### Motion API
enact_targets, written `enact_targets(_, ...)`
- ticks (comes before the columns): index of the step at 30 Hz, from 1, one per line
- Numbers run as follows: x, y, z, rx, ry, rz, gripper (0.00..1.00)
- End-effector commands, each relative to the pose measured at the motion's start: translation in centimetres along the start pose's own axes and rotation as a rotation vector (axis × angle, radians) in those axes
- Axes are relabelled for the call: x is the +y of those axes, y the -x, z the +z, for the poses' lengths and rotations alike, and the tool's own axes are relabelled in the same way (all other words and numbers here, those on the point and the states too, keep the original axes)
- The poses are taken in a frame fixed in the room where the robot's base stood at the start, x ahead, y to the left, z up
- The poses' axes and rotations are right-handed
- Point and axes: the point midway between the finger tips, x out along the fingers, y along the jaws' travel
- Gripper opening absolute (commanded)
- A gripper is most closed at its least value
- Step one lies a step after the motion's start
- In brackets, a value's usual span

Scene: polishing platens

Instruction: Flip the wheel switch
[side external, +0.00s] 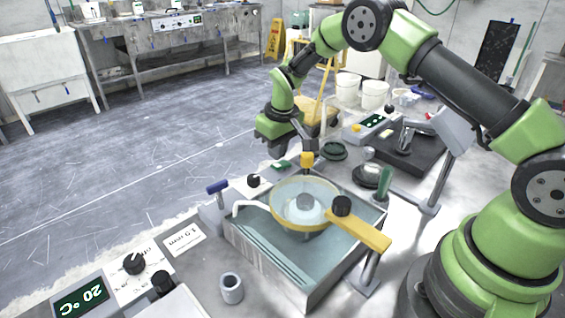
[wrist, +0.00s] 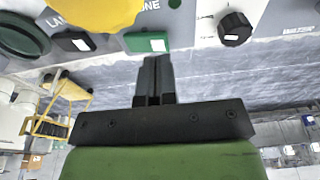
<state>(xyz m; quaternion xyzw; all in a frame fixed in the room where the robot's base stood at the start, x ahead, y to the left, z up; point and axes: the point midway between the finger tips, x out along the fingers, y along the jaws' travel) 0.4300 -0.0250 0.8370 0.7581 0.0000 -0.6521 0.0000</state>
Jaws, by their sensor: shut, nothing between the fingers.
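The front panel carries a green rocker switch (wrist: 146,42) with a white mark and a black rocker switch (wrist: 72,42) with a white mark to its left. The lettering above them is partly cut off, so I cannot tell which one is labelled for the wheel. The green switch also shows in the side view (side external: 281,165). My gripper (wrist: 157,60) is shut and empty, its fingertips just below the green switch in the wrist view; I cannot tell whether they touch it. In the side view my gripper (side external: 309,147) is by the panel's far end, above the yellow knob.
A yellow knob (side external: 307,159) stands close by my fingers. A water basin (side external: 290,275) with a yellow-rimmed round bowl (side external: 280,207) is in front. A black knob (wrist: 235,28) is on the panel to the right. A dark green round part (side external: 333,151) stands behind.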

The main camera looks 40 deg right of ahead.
Motion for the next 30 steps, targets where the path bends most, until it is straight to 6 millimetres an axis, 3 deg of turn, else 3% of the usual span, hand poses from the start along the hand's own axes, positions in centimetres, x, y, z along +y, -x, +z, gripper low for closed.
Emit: enact_targets(30, 0.0, -0.65, 0.1, -0.001, 0.0, 0.0, 0.0)
